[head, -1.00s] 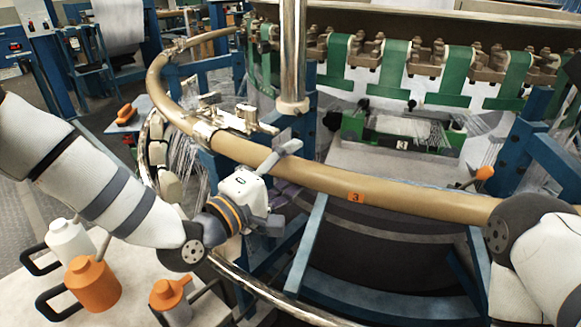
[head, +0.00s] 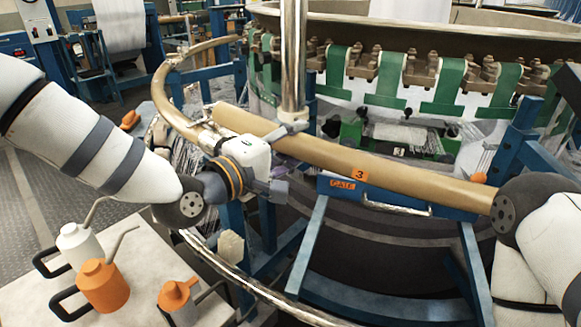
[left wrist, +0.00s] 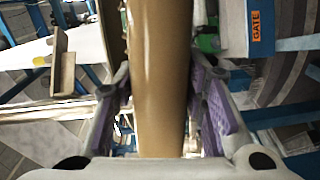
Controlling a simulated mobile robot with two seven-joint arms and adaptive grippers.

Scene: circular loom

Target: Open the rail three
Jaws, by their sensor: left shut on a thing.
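Rail three (head: 400,172) is a thick tan tube with an orange "3" label. It slants across the middle of the head view. Its left end stands free, out of line with the neighbouring curved rail (head: 168,95) and its metal clamp (head: 213,138). My left gripper (head: 283,160) is shut on rail three, a little right of that free end. In the left wrist view the rail (left wrist: 160,70) runs between the two purple-padded fingers (left wrist: 160,105). My right arm covers the rail's right end; its gripper does not show.
A blue gate panel (head: 335,184) with an orange "GATE" label and a metal handle (head: 398,209) sits below the rail. A chrome post (head: 293,60) rises behind it. Oil cans, one orange (head: 103,285), stand on a table at lower left. An orange knob (head: 478,177) shows near my right arm.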

